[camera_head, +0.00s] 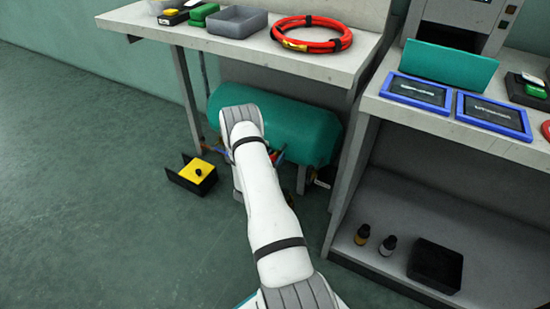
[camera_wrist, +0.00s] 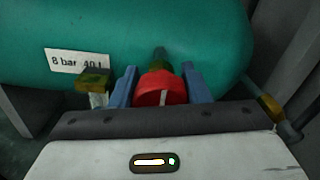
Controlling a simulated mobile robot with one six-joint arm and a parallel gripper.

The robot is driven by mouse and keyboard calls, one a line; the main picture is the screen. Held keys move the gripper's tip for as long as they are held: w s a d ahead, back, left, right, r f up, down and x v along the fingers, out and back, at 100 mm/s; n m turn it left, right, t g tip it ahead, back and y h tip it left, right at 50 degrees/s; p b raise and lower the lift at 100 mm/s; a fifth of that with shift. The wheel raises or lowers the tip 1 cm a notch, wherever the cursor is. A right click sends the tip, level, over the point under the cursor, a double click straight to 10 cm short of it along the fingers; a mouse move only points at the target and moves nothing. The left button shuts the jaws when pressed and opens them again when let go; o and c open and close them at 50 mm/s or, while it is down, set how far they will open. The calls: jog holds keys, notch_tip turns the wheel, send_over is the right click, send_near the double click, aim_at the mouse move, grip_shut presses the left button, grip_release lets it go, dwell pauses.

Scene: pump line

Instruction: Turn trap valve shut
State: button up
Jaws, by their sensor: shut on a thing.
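The teal tank (camera_head: 305,120) lies under the left bench; in the wrist view the tank (camera_wrist: 110,25) carries a label (camera_wrist: 77,61) reading "8 bar 40 L". The trap valve, a round red knob (camera_wrist: 161,88) with a white line on its face, sits on a stem low on the tank. The white line stands nearly upright in the wrist view. My gripper (camera_wrist: 159,76) is shut on the knob, one blue finger on each side. In the head view my arm hides the knob and most of the gripper.
A brass fitting (camera_wrist: 93,82) is close left of the fingers; another pipe fitting (camera_wrist: 272,107) is to the right. A black tray with a yellow block (camera_head: 195,172) stands on the floor at left. Bench legs flank the tank. The left floor (camera_head: 90,200) is clear.

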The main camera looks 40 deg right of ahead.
jog(key=c, duration=0.3)
jog(key=shift+m, duration=0.3)
jog(key=m+b, duration=0.1)
jog(key=m, duration=0.2)
jog(key=shift+s+f, duration=0.1)
jog(key=m+b, duration=0.1)
jog(key=m, duration=0.4)
jog(key=shift+s, duration=0.1)
jog(key=m+b, duration=0.1)
jog(key=m, duration=0.3)
jog(key=shift+d+f+b, duration=0.1)
jog(key=shift+f+b, duration=0.05)
jog(key=shift+b, duration=0.25)
jog(key=m+b, duration=0.1)
jog(key=m, duration=0.4)
jog(key=shift+s+b, duration=0.15)
jog(key=shift+b, duration=0.15)
jog(key=shift+m, duration=0.3)
